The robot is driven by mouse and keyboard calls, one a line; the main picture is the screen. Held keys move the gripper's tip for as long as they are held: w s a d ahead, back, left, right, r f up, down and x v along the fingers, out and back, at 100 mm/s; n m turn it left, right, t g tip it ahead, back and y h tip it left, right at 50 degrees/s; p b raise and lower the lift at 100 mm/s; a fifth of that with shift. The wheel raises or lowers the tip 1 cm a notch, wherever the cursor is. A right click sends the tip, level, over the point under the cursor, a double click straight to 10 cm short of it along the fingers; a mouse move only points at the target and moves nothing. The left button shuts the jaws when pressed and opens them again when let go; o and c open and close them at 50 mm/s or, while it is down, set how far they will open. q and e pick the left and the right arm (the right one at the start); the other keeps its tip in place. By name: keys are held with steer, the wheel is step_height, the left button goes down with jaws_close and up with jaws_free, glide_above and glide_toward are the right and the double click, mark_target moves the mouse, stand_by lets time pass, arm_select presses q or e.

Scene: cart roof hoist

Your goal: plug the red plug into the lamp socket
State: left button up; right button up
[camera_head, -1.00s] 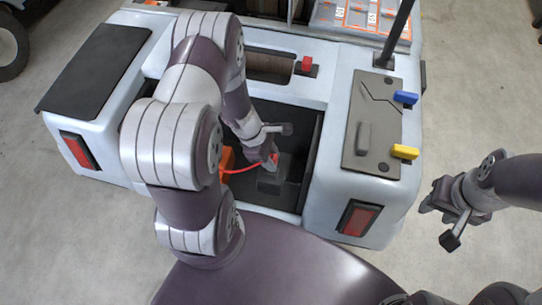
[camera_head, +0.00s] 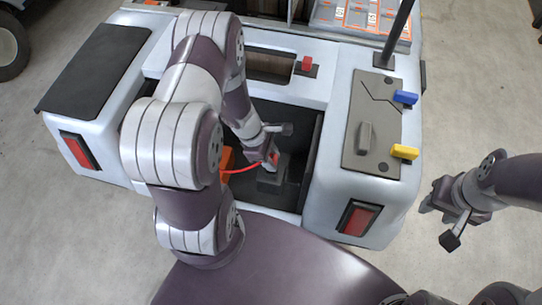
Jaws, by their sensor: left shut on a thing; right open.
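My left gripper (camera_head: 271,158) reaches down into the dark bay at the cart's rear and is shut on the red plug (camera_head: 276,160), which is mostly hidden by the fingers. A red cable (camera_head: 240,169) runs from the plug to the left, towards an orange part (camera_head: 228,158) partly behind my arm. A dark grey block (camera_head: 271,181), apparently the lamp socket, stands in the bay just below the plug. I cannot tell whether the plug touches it or sits in it. My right gripper (camera_head: 437,218) is open and empty, off the cart's right side.
The cart's right panel (camera_head: 372,110) carries a grey lever (camera_head: 364,137), a blue tab (camera_head: 405,97) and a yellow tab (camera_head: 404,152). A red switch (camera_head: 306,64) sits behind the bay. A dark post (camera_head: 397,35) rises at the back right. Bay walls surround my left gripper.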

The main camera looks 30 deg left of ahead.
arm_select(q)
steer(key=shift+f, duration=0.2)
steer(key=shift+f+b, duration=0.3)
steer(key=shift+b, duration=0.15)
steer(key=shift+f+b, duration=1)
steer(key=shift+f, duration=0.15)
steer(key=o, duration=1.1)
steer(key=shift+r, duration=0.1)
steer(key=p+v, duration=0.5)
steer(key=v, duration=0.7)
steer(key=shift+a+r+p, duration=0.1)
steer(key=shift+r+p, duration=0.15)
steer(key=shift+p, duration=0.15)
